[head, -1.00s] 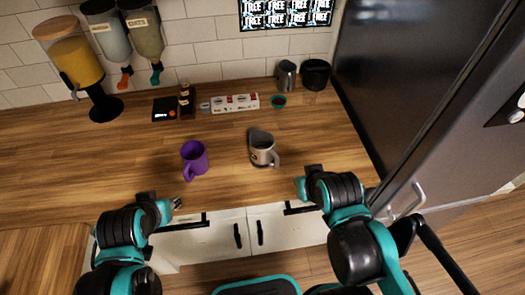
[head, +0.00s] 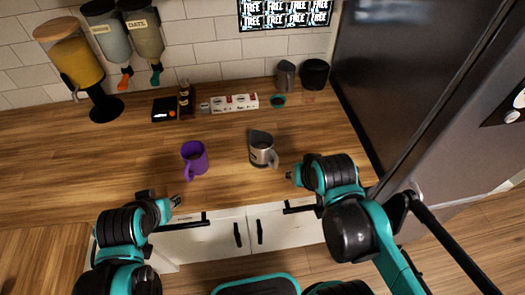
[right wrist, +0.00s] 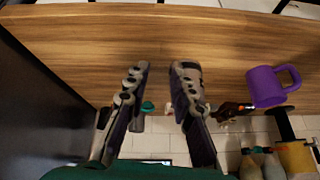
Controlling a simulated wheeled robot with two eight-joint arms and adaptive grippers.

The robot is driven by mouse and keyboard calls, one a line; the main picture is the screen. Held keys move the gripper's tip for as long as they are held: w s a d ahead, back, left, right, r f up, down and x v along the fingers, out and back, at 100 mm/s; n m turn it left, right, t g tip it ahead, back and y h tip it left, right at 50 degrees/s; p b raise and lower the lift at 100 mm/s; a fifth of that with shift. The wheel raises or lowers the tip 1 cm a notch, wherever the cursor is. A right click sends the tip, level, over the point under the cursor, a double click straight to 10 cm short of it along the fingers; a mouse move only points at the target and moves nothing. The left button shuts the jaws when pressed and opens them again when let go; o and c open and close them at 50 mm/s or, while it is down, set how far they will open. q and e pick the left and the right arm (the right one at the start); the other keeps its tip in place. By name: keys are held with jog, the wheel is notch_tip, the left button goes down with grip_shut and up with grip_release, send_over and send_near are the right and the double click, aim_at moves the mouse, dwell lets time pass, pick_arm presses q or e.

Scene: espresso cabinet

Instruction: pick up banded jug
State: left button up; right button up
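A silver jug (head: 262,155) with a dark spout, a handle toward the right and a lighter lower part stands upright on the wooden counter, right of the purple mug. I take it as the banded jug; the band is too small to make out clearly. My right gripper (head: 291,176) is just right of and nearer than the jug, not touching it.
A purple mug (head: 194,158) stands left of the jug. A grey pitcher (head: 286,75), black canister (head: 315,74), teal bowl (head: 278,101), white box (head: 235,103), scale (head: 164,109) and bottle (head: 186,98) stand at the back. A dark fridge (head: 405,75) bounds the right.

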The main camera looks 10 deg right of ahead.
jog(key=w+a+r+m+g+p, duration=0.1)
jog(key=w+r+m+g+p, duration=0.2)
jog(key=w+m, duration=0.35)
jog(key=m+g+p, duration=0.3)
jog(key=m, duration=0.6)
send_over(276, 161)
jog(key=shift+w+d+f, duration=0.15)
jog(key=shift+d+f, duration=0.3)
jog(key=shift+f, duration=0.4)
jog(key=shift+w+a+f+m, duration=0.1)
jog(key=shift+w+f+m, duration=0.2)
jog(key=shift+f+m, duration=0.25)
jog(key=f, duration=0.2)
jog(key=f+b, duration=0.1)
jog(key=f, duration=0.2)
jog(key=f+b, duration=0.1)
jog(key=f, duration=0.1)
jog(key=shift+a+f, duration=0.25)
jog(key=shift+f, duration=0.05)
jog(key=shift+s, duration=0.1)
grip_shut()
